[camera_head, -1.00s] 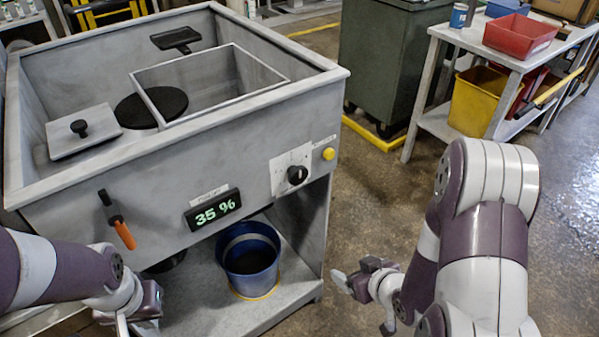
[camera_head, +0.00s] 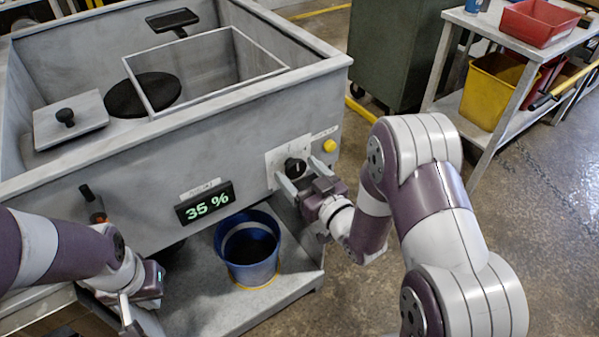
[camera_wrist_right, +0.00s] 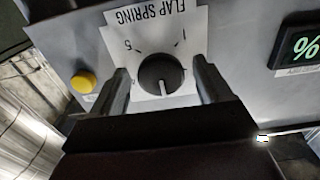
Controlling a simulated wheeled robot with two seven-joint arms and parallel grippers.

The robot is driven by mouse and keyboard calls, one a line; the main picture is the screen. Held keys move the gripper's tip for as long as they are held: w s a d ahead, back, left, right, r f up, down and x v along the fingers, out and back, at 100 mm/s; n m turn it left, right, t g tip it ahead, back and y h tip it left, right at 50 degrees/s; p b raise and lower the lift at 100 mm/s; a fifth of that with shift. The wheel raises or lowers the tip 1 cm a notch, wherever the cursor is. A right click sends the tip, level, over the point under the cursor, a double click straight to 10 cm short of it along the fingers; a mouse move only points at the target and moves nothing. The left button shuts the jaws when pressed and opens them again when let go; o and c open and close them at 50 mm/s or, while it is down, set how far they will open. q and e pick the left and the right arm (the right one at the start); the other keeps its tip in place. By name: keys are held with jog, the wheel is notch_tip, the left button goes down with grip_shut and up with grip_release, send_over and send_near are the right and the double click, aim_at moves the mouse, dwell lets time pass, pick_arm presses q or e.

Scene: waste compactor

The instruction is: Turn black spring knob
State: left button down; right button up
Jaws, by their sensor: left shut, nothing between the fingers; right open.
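The black spring knob (camera_head: 295,168) sits on a pale plate (camera_head: 274,162) on the front panel of the grey compactor. In the right wrist view the knob (camera_wrist_right: 161,74) has a white pointer line, and the plate reads "FLAP SPRING" with numbers around the knob. My right gripper (camera_head: 298,178) is open in front of the knob. In the wrist view its fingers (camera_wrist_right: 163,88) stand on either side of the knob, with gaps between; contact cannot be seen. My left gripper (camera_head: 126,312) is shut and empty at lower left, below the panel.
A yellow button (camera_head: 330,145) is beside the plate. The display (camera_head: 206,203) reads 35 %. An orange-and-black handle (camera_head: 93,205) is near my left arm. A blue bucket (camera_head: 247,250) stands on the lower shelf. A side table (camera_head: 485,150) stands at right.

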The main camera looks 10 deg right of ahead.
jog(key=shift+w+a, duration=0.1)
jog(key=shift+w, duration=0.1)
jog(key=c, duration=1)
jog(key=shift+n, duration=0.3)
jog(key=n+b, duration=0.2)
jog(key=n, duration=0.1)
jog(key=shift+f+n, duration=0.15)
jog(key=shift+n, duration=0.15)
jog(key=shift+n+b, duration=1.4)
jog(key=shift+n, duration=0.8)
jog(key=o, duration=1)
jog(key=shift+r, duration=0.2)
